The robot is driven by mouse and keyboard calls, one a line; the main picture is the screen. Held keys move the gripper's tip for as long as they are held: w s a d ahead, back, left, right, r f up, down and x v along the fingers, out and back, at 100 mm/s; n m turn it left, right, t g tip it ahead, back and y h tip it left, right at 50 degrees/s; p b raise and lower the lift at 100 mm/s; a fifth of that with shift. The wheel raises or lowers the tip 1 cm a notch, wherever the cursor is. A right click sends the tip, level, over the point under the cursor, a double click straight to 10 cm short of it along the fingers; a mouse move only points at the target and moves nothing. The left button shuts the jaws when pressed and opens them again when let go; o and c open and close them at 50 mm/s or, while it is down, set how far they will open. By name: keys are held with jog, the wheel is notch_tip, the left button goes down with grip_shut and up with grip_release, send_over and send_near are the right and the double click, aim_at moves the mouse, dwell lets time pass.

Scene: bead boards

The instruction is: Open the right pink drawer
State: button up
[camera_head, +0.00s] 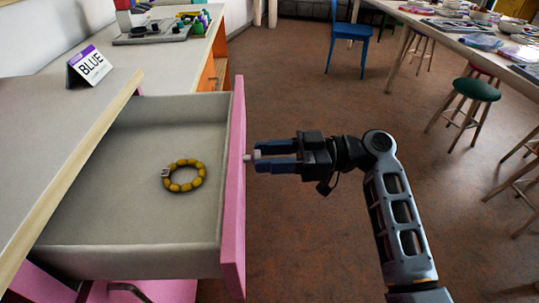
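The pink drawer (236,190) stands pulled far out from under the grey counter. Its grey inside is in plain view, and a yellow beaded bracelet (184,176) lies on its floor. My gripper (252,157) is at the outer side of the pink front, with its fingertips at a small pale knob (249,157). The fingers look close together around the knob, but the exact grip is small and partly hidden.
The counter (60,130) carries a "BLUE" sign (90,66) and, farther back, a tray of paints (165,28). Another pink front (150,291) with a metal handle is low at the bottom. Brown floor is clear around my arm; stools (472,90) and a long table are at right.

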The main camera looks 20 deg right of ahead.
jog(key=o, duration=0.3)
jog(key=shift+o, duration=0.2)
jog(key=v, duration=0.7)
jog(key=shift+s+d, duration=0.15)
jog(key=shift+d, duration=0.2)
